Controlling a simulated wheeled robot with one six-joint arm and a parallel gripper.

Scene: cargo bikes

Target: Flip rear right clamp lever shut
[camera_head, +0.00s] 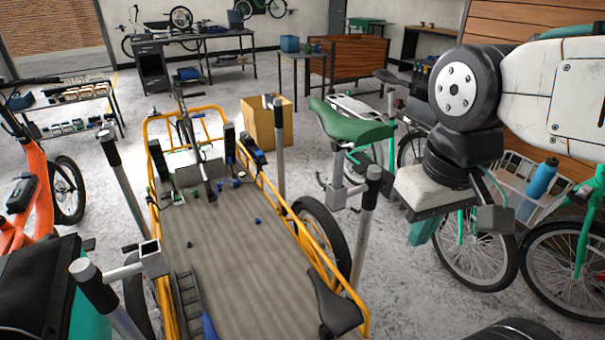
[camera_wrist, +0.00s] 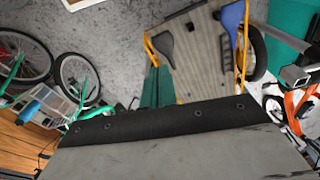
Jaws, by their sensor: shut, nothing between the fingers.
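The cargo bike has a grey deck (camera_head: 250,262) inside yellow rails, with upright grey posts around it. The near right post (camera_head: 363,232) rises beside the right rail, with a grey clamp bracket (camera_head: 338,192) next to it under a green saddle. I cannot clearly make out the clamp lever or its position. A black paddle-shaped piece (camera_head: 335,306) lies at the right rail; it also shows in the wrist view (camera_wrist: 166,45). My gripper (camera_head: 421,231) hangs to the right of that post, apart from it. Its teal fingers (camera_wrist: 157,88) look shut and empty.
A blue paddle-shaped piece (camera_head: 209,327) lies on the deck's left side. The near left post (camera_head: 105,296) carries a grey bracket. Green bikes (camera_head: 468,245) and a white crate with a blue bottle (camera_head: 542,177) stand at right. An orange bike (camera_head: 32,190) stands at left.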

